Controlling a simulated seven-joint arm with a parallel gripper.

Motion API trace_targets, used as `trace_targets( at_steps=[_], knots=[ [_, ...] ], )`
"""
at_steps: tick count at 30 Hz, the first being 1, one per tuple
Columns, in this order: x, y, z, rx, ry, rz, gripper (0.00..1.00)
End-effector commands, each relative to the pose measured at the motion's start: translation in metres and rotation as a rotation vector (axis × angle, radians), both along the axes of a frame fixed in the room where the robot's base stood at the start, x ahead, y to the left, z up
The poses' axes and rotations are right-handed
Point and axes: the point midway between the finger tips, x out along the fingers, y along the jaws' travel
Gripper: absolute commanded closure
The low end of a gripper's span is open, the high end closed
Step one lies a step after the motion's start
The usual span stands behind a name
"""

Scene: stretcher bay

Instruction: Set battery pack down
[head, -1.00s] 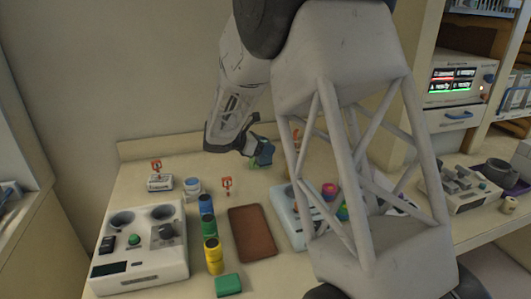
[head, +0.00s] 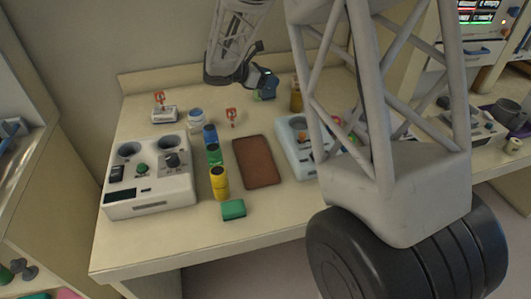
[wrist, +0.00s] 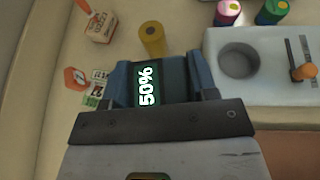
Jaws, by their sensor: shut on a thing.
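The battery pack, a dark green block marked 50% (wrist: 150,88), sits between the two blue-grey fingers of my gripper (wrist: 160,75) in the wrist view. My gripper is shut on it. In the head view my gripper (head: 265,84) is over the back of the bench, and a green bit of the pack (head: 257,95) shows beside the fingers. I cannot tell whether the pack touches the bench top. A similar green block (head: 233,210) lies near the bench's front edge.
A brown mat (head: 256,162) lies mid-bench, bare. A white two-well device (head: 150,190) stands left, with blue, green and yellow cylinders beside it. A pale device (head: 296,145) stands right of the mat. A yellow bottle (wrist: 152,38) is close to the pack.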

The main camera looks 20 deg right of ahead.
Motion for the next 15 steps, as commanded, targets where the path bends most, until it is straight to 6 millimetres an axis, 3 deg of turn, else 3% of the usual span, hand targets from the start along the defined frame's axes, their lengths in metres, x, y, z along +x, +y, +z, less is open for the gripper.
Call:
trace_targets(
  at_steps=[15],
  knots=[
    [-0.095,0.042,0.005,0.000,0.000,0.073,0.86]
  ],
)
